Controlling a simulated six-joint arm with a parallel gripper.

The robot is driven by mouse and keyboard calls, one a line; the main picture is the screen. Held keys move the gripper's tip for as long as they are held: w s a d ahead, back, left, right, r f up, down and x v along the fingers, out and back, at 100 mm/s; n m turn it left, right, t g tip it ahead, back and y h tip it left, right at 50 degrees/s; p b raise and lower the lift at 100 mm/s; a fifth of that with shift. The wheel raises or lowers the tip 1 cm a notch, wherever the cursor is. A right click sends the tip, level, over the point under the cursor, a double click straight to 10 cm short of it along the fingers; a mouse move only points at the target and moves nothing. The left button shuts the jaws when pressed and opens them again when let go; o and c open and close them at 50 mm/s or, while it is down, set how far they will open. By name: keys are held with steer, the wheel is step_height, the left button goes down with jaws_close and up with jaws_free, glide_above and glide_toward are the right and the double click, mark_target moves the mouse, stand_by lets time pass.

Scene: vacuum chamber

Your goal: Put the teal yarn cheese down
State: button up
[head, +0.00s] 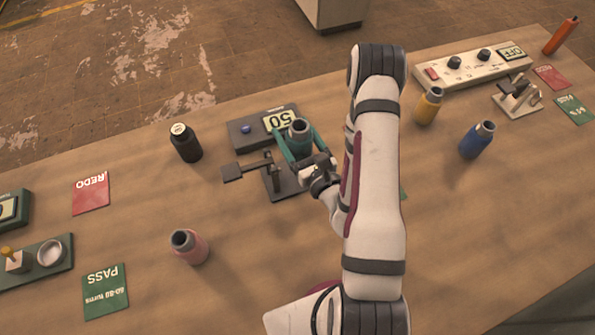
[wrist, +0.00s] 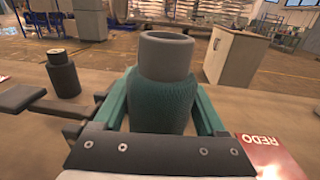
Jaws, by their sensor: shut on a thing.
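The teal yarn cheese (head: 299,132) is a wound body on a grey tube whose open end points up. My gripper (head: 297,146) is shut on it, with a green finger on each side. In the wrist view the teal yarn cheese (wrist: 162,100) stands upright between the fingers of my gripper (wrist: 162,112). In the head view it is in front of the dark box with a number display (head: 262,122), close to the dark stand with a lever arm (head: 282,184). I cannot tell whether its base touches anything; its lower part is hidden.
A black cheese (head: 186,146) and a pink one (head: 190,248) stand left; yellow (head: 427,108) and blue (head: 476,142) ones stand right. A red REDO card (head: 91,193) and a green PASS card (head: 106,290) lie left. The wooden table (head: 235,225) has bare room between pink and the stand.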

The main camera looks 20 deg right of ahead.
mark_target(292, 150)
steer(key=f, duration=0.5)
steer(key=shift+s+a+f, duration=0.2)
steer(key=shift+a+f, duration=0.2)
steer(key=o, duration=1.3)
steer(key=shift+f, duration=0.15)
steer(key=s, duration=0.4)
steer(key=s+d, duration=0.1)
steer(key=s, duration=0.1)
steer(key=shift+s, duration=0.2)
steer(key=shift+s+r, duration=0.2)
steer(key=shift+s, duration=0.35)
